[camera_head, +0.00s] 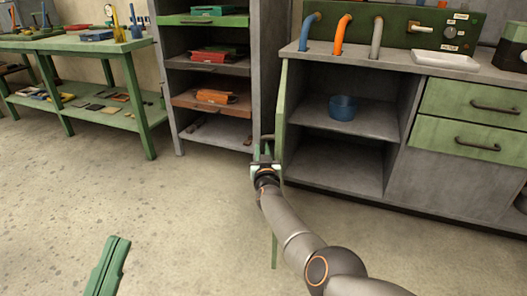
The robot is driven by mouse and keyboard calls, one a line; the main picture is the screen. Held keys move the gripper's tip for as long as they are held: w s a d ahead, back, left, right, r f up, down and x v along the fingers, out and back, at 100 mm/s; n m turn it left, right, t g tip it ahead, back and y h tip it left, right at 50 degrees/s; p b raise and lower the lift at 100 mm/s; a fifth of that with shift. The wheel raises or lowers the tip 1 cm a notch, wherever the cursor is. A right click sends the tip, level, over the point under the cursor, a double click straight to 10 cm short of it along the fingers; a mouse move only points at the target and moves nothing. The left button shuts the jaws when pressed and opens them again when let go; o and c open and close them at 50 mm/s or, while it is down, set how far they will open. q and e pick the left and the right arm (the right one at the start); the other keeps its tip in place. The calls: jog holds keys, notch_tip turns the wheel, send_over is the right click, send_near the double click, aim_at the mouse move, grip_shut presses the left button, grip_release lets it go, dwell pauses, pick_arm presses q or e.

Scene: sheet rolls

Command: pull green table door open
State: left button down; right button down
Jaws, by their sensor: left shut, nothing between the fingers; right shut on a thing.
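The green table door (281,112) stands swung outward at the left side of the grey table cabinet (345,172), seen almost edge-on. The cabinet's compartment is exposed, with a blue bowl (343,108) on its upper shelf. My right gripper (266,152) is at the outer face of the door and shut on its handle, which the fingers mostly hide. My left gripper (118,246) is shut and empty, low at the left over the bare floor, away from the door.
A grey shelf unit (208,68) with trays stands just left of the door. A green workbench (88,118) with tools is further left. Green drawers (470,140) are at the right, below the countertop. The floor (170,210) in front is clear.

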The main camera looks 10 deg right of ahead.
pick_arm(q)
jog(key=shift+w+a, duration=0.2)
jog(key=shift+a, duration=0.3)
pick_arm(e)
jog(key=shift+a+f, duration=0.2)
jog(key=shift+a, duration=0.35)
jog(key=shift+a+f, duration=0.15)
jog(key=shift+a, duration=0.4)
jog(key=c, duration=1.2)
grip_release()
jog(key=shift+f, duration=0.1)
jog(key=shift+c, duration=0.2)
jog(key=shift+o, duration=0.8)
jog(key=shift+d+r, duration=0.2)
jog(key=shift+r, duration=0.1)
pick_arm(q)
jog(key=shift+s, duration=0.1)
jog(key=shift+r, duration=0.15)
pick_arm(e)
jog(key=shift+s, duration=0.1)
